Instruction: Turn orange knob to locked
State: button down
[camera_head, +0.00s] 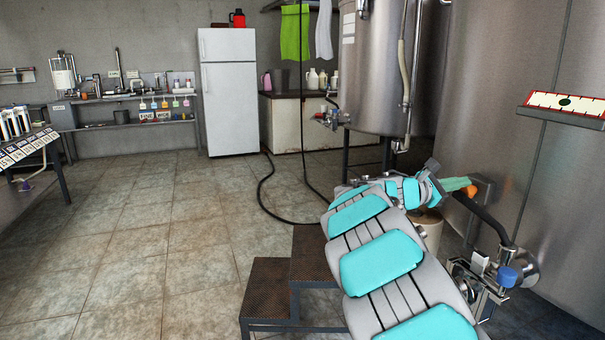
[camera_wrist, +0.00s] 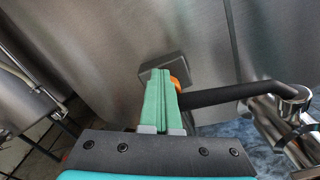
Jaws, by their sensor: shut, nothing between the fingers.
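The orange knob (camera_head: 471,190) is on a grey box (camera_head: 484,188) fixed to the large steel tank at the right. In the wrist view, part of the orange knob (camera_wrist: 176,84) shows just right of my gripper's fingertips, and the rest is hidden behind the fingers. My gripper (camera_head: 462,184) has green fingers pressed together with nothing between them. Its tips are at or very near the knob in both views; I cannot tell whether they touch. In the wrist view my gripper (camera_wrist: 158,80) points at the grey box (camera_wrist: 168,66). The knob's setting cannot be read.
A black hose (camera_head: 485,218) runs from near the knob to a steel outlet with a blue cap (camera_head: 507,277). Brown steps (camera_head: 290,285) stand left of my arm. A second steel tank (camera_head: 385,80) stands behind. The tiled floor at left is clear.

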jog(key=shift+s+d+f+p, duration=0.1)
jog(key=shift+s+p, duration=0.15)
jog(key=shift+p, duration=0.1)
jog(key=shift+s+d+f, duration=0.1)
jog(key=shift+s+f, duration=0.05)
jog(key=shift+s, duration=0.15)
jog(key=shift+s+d+f+p, duration=0.1)
jog(key=shift+s+f+p, duration=0.2)
jog(key=shift+p, duration=0.2)
jog(key=shift+s+f, duration=0.15)
jog(key=shift+f, duration=0.1)
jog(key=shift+d+r, duration=0.1)
jog(key=shift+s+d+r, duration=0.1)
jog(key=shift+s+r, duration=0.1)
jog(key=shift+s, duration=0.05)
jog(key=p+v, duration=0.1)
jog(key=v, duration=0.5)
jog(key=shift+p, duration=0.35)
